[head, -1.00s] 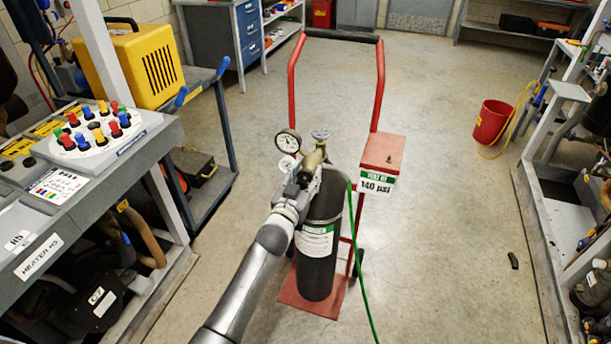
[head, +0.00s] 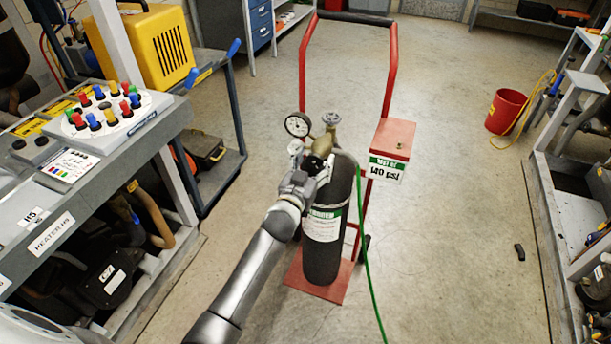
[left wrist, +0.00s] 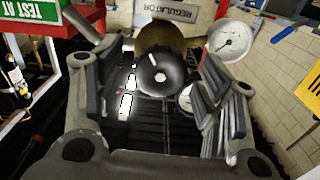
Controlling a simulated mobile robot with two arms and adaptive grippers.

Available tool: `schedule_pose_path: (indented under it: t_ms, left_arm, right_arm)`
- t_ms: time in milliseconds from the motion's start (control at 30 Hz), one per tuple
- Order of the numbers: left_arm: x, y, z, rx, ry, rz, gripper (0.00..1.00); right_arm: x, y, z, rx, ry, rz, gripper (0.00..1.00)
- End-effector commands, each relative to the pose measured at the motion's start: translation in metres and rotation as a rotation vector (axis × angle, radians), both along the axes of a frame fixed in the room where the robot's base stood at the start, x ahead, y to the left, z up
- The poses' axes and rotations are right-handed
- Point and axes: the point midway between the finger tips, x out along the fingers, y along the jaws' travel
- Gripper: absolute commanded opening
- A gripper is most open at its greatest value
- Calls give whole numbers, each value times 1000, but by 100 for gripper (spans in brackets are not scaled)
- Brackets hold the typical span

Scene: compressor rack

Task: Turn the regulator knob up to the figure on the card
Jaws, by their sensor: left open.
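The regulator knob (left wrist: 155,72) is round and black with a pale mark, and faces the left wrist camera. In the head view the brass regulator (head: 322,146) sits atop the dark gas cylinder (head: 325,258). My left gripper (head: 309,172) is open. In the left wrist view its fingers (left wrist: 158,88) stand on either side of the knob; I cannot tell whether they touch it. The card (head: 387,170) reads 140 psi, under a green band. A large white-faced gauge (head: 298,124) stands up left of the regulator; its needle is too small to read. A smaller gauge (head: 295,147) is below it.
The red cylinder cart (head: 390,70) carries a red box (head: 394,137) beside the regulator. A green hose (head: 369,265) runs down to the floor. A control panel bench (head: 95,160) stands left, and a red bucket (head: 506,110) right.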

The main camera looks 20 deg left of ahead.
Motion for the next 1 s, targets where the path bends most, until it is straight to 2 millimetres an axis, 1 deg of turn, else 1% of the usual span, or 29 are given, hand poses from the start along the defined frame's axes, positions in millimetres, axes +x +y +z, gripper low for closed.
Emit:
schedule_pose_path:
  t_ms: [300, 400, 500, 600, 700, 1000]
  left_arm:
    - [-62, 2, -2, -1, 3, -1, 63]
    - [-80, 2, -1, -1, 2, -1, 63]
    - [-94, 3, -1, -1, 2, -1, 63]
    - [-103, 3, 0, -1, 1, -1, 63]
    - [-108, 3, 0, 0, 1, -1, 63]
    - [-110, 3, 0, 0, 0, -1, 63]
  right_arm:
    - [0, 1, 0, 1, -1, -1, 70]
    - [0, 1, 0, 1, -1, -1, 70]
    - [0, 1, 0, 1, -1, -1, 70]
    - [0, 2, 0, 1, -1, -1, 70]
    - [0, 2, 0, 1, -1, -1, 70]
    - [0, 2, 0, 2, -1, -1, 70]
